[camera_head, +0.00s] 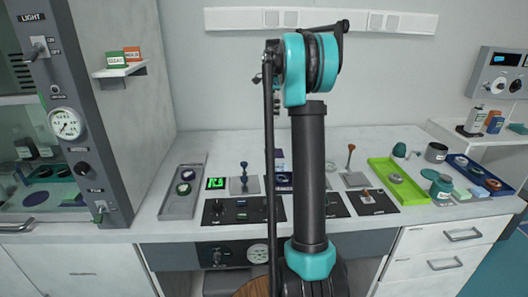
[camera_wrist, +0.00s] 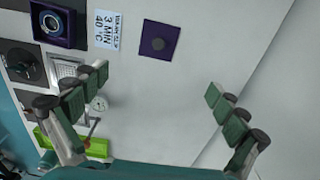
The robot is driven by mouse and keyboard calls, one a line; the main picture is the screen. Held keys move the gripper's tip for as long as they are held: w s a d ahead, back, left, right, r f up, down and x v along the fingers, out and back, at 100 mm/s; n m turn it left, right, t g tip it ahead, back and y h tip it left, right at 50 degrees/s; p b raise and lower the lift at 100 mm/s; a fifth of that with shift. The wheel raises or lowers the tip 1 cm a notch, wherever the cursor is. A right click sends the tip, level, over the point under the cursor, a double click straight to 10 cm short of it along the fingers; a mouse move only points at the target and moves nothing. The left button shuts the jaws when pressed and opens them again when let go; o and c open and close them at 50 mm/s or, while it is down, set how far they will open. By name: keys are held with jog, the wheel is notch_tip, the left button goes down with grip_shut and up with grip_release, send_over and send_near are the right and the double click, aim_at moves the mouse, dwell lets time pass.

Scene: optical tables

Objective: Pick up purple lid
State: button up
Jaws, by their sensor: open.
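A flat purple square with a dark round knob in its middle, which looks like the purple lid (camera_wrist: 147,47), lies on the pale worktop in the upper middle of the wrist view. In the head view a small purple patch (camera_head: 279,155) shows beside my arm, mostly hidden behind it. My gripper (camera_wrist: 152,101) is open and empty, its fingers wide apart at the left and right of the wrist view. The lid lies beyond the fingertips, between their lines, and is not touched. My gripper cannot be made out in the head view.
A green tray (camera_head: 391,190), a blue tray (camera_head: 461,161) and a grey tray (camera_head: 172,210) stand on the bench (camera_head: 365,140). Bare worktop lies right of the lid.

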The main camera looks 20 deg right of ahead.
send_over(273, 149)
jog(key=f, duration=0.7)
jog(key=w+f, duration=0.1)
jog(key=f, duration=0.3)
jog(key=shift+d+f, duration=0.2)
jog(key=shift+f, duration=0.15)
jog(key=shift+s+f, duration=0.15)
jog(key=shift+f, duration=1.3)
jog(key=shift+s+f, duration=0.15)
jog(key=shift+f, duration=1.25)
jog(key=shift+c, duration=0.3)
grip_shut()
